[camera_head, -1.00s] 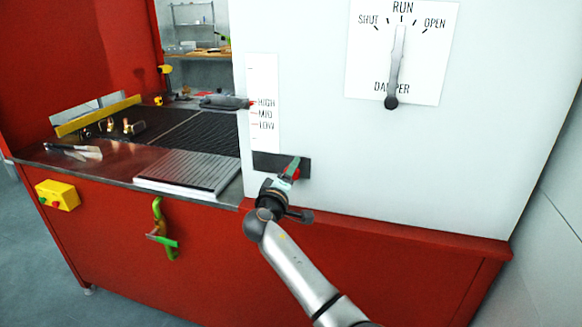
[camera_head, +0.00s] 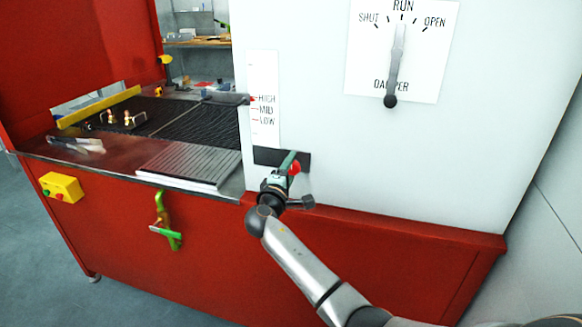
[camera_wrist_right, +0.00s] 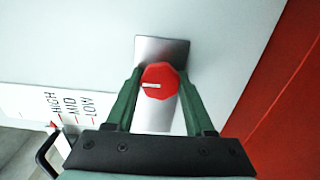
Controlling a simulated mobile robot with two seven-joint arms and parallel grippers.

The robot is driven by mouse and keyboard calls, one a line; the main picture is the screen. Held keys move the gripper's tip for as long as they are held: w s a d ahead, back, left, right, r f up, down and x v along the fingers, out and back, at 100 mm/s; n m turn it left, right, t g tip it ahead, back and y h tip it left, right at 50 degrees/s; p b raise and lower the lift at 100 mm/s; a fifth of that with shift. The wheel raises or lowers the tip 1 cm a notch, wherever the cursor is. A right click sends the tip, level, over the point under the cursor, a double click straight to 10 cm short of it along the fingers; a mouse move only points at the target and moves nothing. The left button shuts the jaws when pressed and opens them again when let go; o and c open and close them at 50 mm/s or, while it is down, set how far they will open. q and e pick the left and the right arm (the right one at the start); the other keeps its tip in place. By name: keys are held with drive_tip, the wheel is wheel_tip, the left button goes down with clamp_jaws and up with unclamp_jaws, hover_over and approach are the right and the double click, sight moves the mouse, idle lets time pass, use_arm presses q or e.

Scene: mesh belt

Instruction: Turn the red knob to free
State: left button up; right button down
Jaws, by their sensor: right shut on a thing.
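The red knob (camera_wrist_right: 160,82) sits on a dark metal plate (camera_wrist_right: 172,46) on the white panel. It also shows in the head view (camera_head: 295,168), partly covered by my gripper. Its short white mark points left in the right wrist view. My right gripper (camera_wrist_right: 160,88) has its green fingers on both sides of the knob and is shut on it. In the head view the right gripper (camera_head: 288,166) reaches the panel from below. No label reading "free" is legible. My left gripper is not in view.
Above the knob is a HIGH, MID, LOW scale (camera_head: 264,80). A damper lever (camera_head: 394,70) hangs at upper right. At left are a mesh belt (camera_head: 205,122), tongs (camera_head: 76,144), a yellow button box (camera_head: 61,187) and a green handle (camera_head: 165,220) on the red front.

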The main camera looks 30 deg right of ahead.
drive_tip(key=shift+r, duration=0.1)
drive_tip(key=shift+c, duration=1.3)
unclamp_jaws()
drive_tip(key=b+v, duration=0.1)
drive_tip(key=v, duration=1.1)
drive_tip(key=shift+a+b, duration=0.2)
drive_tip(key=shift+b, duration=0.15)
